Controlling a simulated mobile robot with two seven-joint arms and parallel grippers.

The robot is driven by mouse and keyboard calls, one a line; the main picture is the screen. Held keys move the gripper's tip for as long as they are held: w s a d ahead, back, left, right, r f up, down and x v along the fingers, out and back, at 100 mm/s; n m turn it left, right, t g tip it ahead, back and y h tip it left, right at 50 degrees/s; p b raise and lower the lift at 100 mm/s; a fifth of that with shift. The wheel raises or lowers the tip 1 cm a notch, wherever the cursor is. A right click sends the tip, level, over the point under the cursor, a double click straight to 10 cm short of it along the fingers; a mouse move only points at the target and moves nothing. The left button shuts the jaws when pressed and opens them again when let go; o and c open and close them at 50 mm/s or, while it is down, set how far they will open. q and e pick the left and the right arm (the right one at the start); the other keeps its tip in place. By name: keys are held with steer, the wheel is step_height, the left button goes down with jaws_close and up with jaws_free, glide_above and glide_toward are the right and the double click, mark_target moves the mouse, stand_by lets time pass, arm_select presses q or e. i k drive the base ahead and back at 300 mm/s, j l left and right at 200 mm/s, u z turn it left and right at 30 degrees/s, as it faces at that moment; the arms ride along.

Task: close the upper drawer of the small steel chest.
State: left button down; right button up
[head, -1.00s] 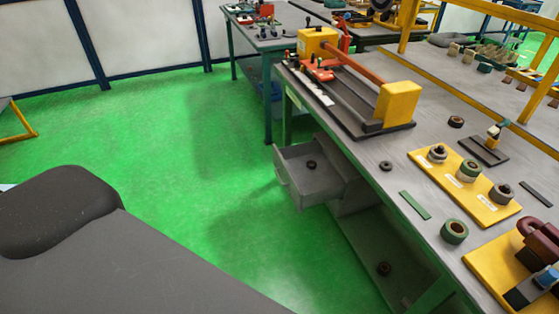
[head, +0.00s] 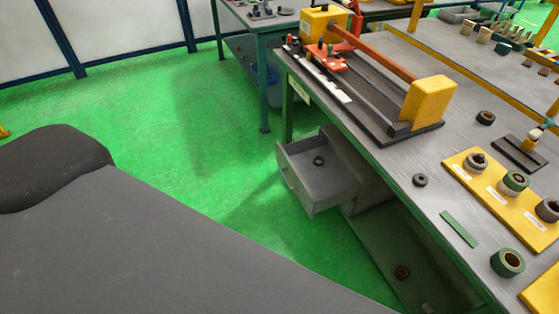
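The small steel chest (head: 368,183) is grey and sits under the grey workbench, partly hidden by its top. Its upper drawer (head: 312,190) is pulled out toward the left, over the green floor. A small dark ring (head: 319,160) lies inside the drawer. The drawer's front panel faces left and its handle is hard to make out. Neither of my grippers shows in the head view.
The workbench (head: 400,172) carries a yellow and orange winding fixture (head: 380,85), a yellow board (head: 497,195) with several rings, and a green ring (head: 507,262). A lower shelf (head: 385,250) holds a dark ring. Green floor (head: 150,110) left of the drawer is clear.

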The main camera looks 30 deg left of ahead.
mark_target(318, 190)
steer(key=i+j, duration=0.15)
steer(key=j, duration=0.2)
steer(key=i+j, duration=0.2)
steer(key=j, duration=0.2)
steer(key=i+j, duration=0.15)
steer(key=j, duration=0.2)
